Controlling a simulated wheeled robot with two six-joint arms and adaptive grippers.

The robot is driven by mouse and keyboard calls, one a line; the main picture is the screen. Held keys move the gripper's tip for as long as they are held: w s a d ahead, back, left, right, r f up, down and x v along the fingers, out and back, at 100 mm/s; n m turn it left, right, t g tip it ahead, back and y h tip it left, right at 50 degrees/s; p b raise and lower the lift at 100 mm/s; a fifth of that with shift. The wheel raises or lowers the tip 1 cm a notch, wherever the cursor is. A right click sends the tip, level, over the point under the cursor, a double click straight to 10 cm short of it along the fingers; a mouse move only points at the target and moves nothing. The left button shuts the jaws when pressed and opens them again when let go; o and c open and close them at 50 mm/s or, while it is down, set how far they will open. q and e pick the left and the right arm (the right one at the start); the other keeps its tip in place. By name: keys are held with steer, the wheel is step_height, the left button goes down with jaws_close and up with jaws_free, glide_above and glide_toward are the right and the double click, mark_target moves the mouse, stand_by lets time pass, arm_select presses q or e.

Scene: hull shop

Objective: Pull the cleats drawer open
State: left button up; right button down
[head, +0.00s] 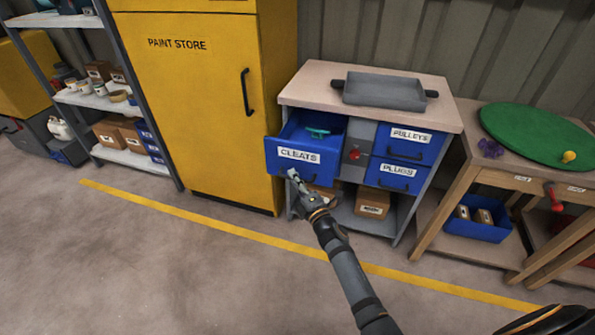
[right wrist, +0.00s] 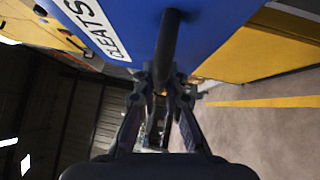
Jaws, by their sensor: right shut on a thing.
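The cleats drawer (head: 298,155) is a blue drawer with a white CLEATS label, at the upper left of the grey cabinet. It stands pulled out, and a teal piece (head: 317,133) shows inside it. My right gripper (head: 293,175) is at the lower front of the drawer. In the right wrist view the drawer front (right wrist: 140,25) fills the top, and my right gripper (right wrist: 163,85) is shut on the dark bar handle (right wrist: 168,45). My left gripper is not in view.
The yellow paint store cabinet (head: 200,100) stands left of the drawer. Pulleys (head: 410,142) and plugs (head: 397,175) drawers are at the right, both shut. A grey tray (head: 384,92) sits on the cabinet top. A wooden table (head: 455,205) stands further right. The floor in front is clear.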

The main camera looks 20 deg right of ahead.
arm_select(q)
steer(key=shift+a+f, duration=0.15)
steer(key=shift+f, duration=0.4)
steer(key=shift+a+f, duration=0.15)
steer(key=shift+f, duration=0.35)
arm_select(e)
steer(key=shift+s+a, duration=0.4)
steer(key=shift+s, duration=0.25)
steer(key=shift+s+a, duration=0.4)
steer(key=shift+s, duration=0.2)
steer(key=c, duration=1.4)
jaws_free()
steer(key=v, duration=1.2)
steer(key=shift+f, duration=0.15)
